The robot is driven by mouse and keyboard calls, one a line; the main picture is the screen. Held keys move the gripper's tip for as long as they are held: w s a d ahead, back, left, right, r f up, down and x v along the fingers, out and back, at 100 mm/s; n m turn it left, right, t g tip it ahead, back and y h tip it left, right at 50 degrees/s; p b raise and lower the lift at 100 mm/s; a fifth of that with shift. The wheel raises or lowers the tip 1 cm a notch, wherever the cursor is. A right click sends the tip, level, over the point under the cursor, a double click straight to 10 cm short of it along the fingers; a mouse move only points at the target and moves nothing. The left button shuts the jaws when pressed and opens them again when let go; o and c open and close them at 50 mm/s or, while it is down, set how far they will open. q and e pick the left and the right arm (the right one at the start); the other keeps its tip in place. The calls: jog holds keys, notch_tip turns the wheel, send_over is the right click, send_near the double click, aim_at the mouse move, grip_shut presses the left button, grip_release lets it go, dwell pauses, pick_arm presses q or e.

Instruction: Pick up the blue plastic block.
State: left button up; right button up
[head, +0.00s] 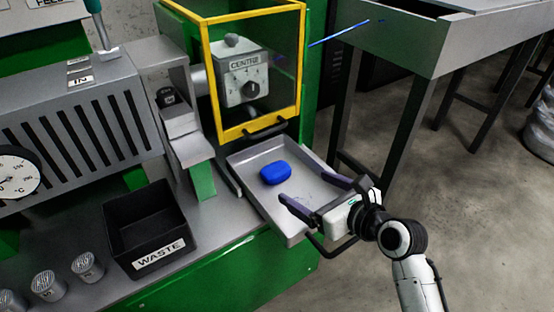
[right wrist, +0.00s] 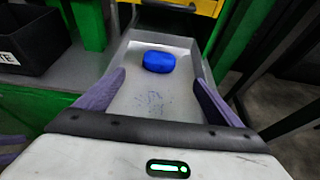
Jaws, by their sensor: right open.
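The blue plastic block (head: 275,173) is a small rounded block lying in a shallow grey metal tray (head: 252,155) below the yellow-framed door. It also shows in the right wrist view (right wrist: 158,62), toward the tray's far end. My right gripper (head: 305,188) is open and empty. It comes in from the right over the front part of the tray, with its fingers pointing toward the block but short of it. In the right wrist view the block lies beyond and between the two fingertips (right wrist: 157,80).
A black bin marked WASTE (head: 122,207) stands left of the tray. The yellow-framed guard (head: 252,130) with a dark handle is behind the tray. The tray has raised rims and a dark handle (head: 325,250) at its front. A grey table (head: 430,55) stands at the right.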

aim_at(283, 175)
jog(key=b+x, duration=0.1)
jog(key=x, duration=0.3)
jog(key=shift+w+a+f, duration=0.1)
jog(key=shift+a, duration=0.1)
jog(key=b+x, duration=0.2)
jog(key=x, duration=0.3)
jog(key=shift+b, duration=0.35)
jog(key=shift+w+f, duration=0.1)
pick_arm(q)
jog(key=shift+s+d+f+n, duration=0.15)
jog(key=shift+f, duration=0.3)
jog(key=shift+s+d+f+n, duration=0.1)
jog(key=shift+d+f+n, duration=0.05)
jog(key=shift+f, duration=0.25)
pick_arm(e)
jog(key=shift+a, duration=0.1)
pick_arm(q)
jog(key=shift+f, duration=0.1)
pick_arm(e)
jog(key=c, duration=1.3)
